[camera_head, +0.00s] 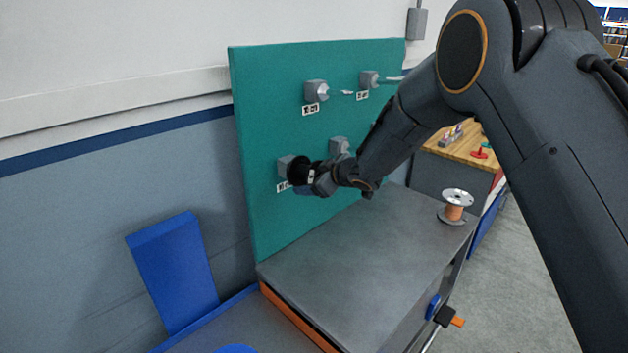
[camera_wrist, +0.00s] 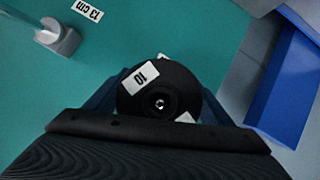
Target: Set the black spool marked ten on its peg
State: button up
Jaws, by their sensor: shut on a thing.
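The black spool (camera_wrist: 155,98) with a white "10" label is held in my gripper (camera_wrist: 160,105), seen end-on in the wrist view. Something small and bright shows in its centre hole. In the head view the black spool (camera_head: 299,171) is at the lower left of the green board, right in front of a grey peg block (camera_head: 285,164). A label below that block is partly covered. My gripper (camera_head: 311,176) is shut on the spool from the right. Whether the spool touches the block is hard to tell.
The green board (camera_head: 260,120) carries other grey blocks, at upper left (camera_head: 316,91), upper right (camera_head: 368,79) and lower right (camera_head: 338,146). A copper-coloured spool (camera_head: 454,206) stands on the grey bench top (camera_head: 350,260). A blue panel (camera_head: 175,270) leans at left.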

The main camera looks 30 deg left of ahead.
jog(key=shift+w+a, duration=0.15)
jog(key=shift+a, duration=0.35)
dwell(0.3)
jog(key=o, duration=1.2)
jog(key=b+v, duration=0.2)
jog(key=v, duration=0.5)
jog(key=shift+d+r, duration=0.15)
jog(key=shift+d, duration=0.15)
